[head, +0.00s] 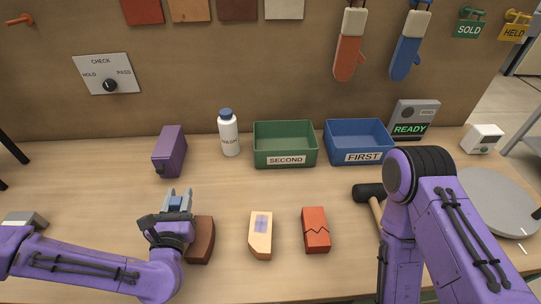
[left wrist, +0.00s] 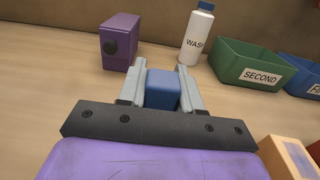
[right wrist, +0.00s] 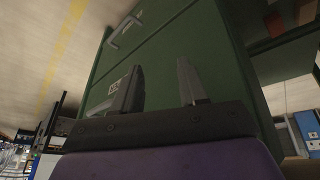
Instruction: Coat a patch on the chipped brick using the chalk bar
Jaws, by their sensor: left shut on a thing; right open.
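The blue chalk bar (head: 176,203) is held between the fingers of my left gripper (head: 177,196), which is shut on it. It also shows in the left wrist view (left wrist: 161,90). The chipped brick (head: 260,243) is cream, with a cut-off lower corner and a pale bluish-purple patch on its top. It lies on the table, right of my left gripper and apart from it. Part of it shows at the lower right of the left wrist view (left wrist: 285,153). My right gripper (right wrist: 158,85) is open and empty; the head view does not show its fingers.
A brown brick (head: 203,242) lies partly hidden beside my left gripper. A red brick (head: 316,229) with a dark zigzag line lies right of the cream one. A hammer (head: 369,192), green bin (head: 285,145), blue bin (head: 358,141), white bottle (head: 229,135) and purple box (head: 169,151) stand around.

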